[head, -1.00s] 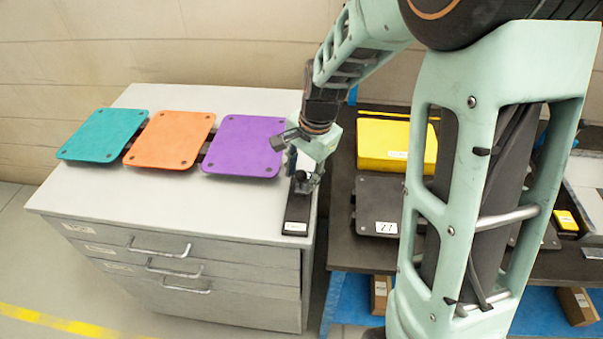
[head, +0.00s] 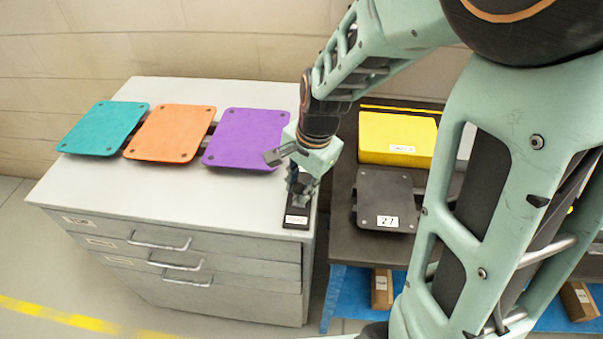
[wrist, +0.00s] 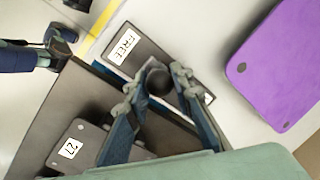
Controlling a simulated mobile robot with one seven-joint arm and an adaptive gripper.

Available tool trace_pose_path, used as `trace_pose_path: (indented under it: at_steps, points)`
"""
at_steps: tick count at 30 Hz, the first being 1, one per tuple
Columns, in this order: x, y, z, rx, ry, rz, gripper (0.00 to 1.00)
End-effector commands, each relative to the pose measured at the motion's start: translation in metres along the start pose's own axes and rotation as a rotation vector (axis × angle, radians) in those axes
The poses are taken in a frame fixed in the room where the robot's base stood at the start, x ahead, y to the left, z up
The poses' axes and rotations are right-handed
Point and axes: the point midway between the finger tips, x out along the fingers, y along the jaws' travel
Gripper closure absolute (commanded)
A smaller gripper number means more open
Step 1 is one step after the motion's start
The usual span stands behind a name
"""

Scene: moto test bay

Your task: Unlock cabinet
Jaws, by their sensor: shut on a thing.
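The grey cabinet (head: 120,190) stands left of centre in the head view, its drawers with bar handles looking shut. A black plate (head: 304,217) with a white label lies at the right end of its top. In the wrist view the label on the plate (wrist: 165,62) reads "FREE". My gripper (head: 299,190) is over the plate, close behind the label. In the wrist view my gripper (wrist: 158,82) has its fingers closed around a dark round knob (wrist: 159,80) on the plate. The knob's lower part and the plate beneath the fingers are partly hidden.
Teal (head: 103,128), orange (head: 170,133) and purple (head: 243,139) panels lie along the cabinet top. A dark bench (head: 345,235) beside it on the right holds a yellow box (head: 395,138) and a black case (head: 384,195) labelled 27. The cabinet top's front is clear.

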Motion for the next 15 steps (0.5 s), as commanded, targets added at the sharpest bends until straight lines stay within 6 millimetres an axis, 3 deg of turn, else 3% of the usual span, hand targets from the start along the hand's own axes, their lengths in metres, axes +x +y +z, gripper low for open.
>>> trace_pose_path:
  at_steps: [11, 12, 15]
  points:
    - [-0.0008, 0.0046, 0.0073, -0.001, -0.004, 0.003, 1.00]
    - [-0.0008, 0.0047, 0.0075, -0.001, -0.004, 0.004, 0.75]
    - [-0.0008, 0.0045, 0.0071, -0.001, -0.003, 0.003, 0.64]
